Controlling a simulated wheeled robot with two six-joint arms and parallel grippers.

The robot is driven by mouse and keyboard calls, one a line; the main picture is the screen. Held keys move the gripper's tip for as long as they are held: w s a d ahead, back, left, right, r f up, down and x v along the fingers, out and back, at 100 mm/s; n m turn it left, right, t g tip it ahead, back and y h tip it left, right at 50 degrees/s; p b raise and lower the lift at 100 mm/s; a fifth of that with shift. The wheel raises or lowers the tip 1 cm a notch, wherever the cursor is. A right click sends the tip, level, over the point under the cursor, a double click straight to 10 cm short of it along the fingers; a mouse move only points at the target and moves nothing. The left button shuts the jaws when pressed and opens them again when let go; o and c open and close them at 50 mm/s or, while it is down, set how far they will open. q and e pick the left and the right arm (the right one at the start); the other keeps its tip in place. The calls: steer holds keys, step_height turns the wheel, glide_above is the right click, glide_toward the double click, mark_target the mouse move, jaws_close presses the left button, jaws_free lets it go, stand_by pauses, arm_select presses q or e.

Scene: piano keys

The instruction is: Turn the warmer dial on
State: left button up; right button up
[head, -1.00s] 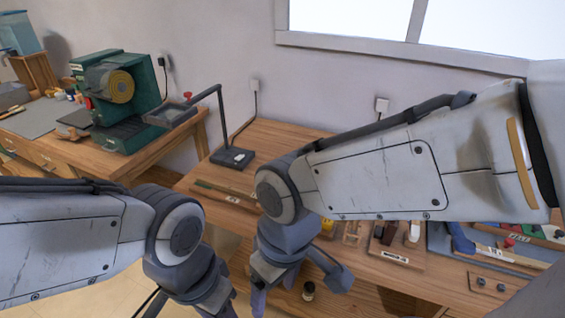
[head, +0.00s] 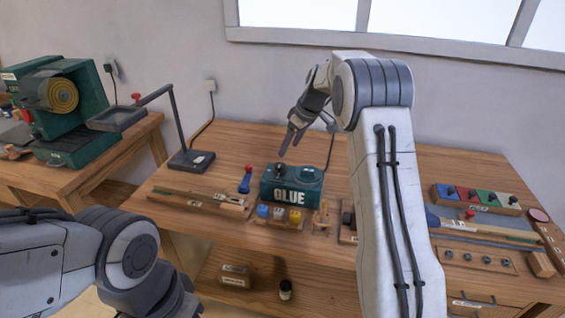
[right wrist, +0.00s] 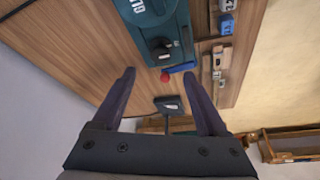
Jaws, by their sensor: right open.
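The glue warmer is a teal box (head: 292,186) lettered GLUE on the wooden bench, with a black dial (head: 280,170) on its top left and a round well on its top right. In the right wrist view the warmer (right wrist: 150,14) is at the top and its dial (right wrist: 160,48) lies just beyond the space between my fingertips. My right gripper (head: 291,143) is open and empty, pointing down above the dial and apart from it. It also shows in the right wrist view (right wrist: 160,73). My left arm is at the lower left; its fingers are out of view.
A blue tool with a red knob (head: 245,180) stands left of the warmer. Blocks in a wooden rack (head: 279,214) sit in front of it. A lamp-like stand (head: 190,160) is further left. Right of my arm are a coloured-block rack (head: 476,197) and a peg board (head: 480,260).

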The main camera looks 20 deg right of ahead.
mark_target(281, 165)
steer(key=p+x, duration=0.1)
steer(key=x, duration=0.7)
steer(key=shift+f, duration=0.15)
jaws_close()
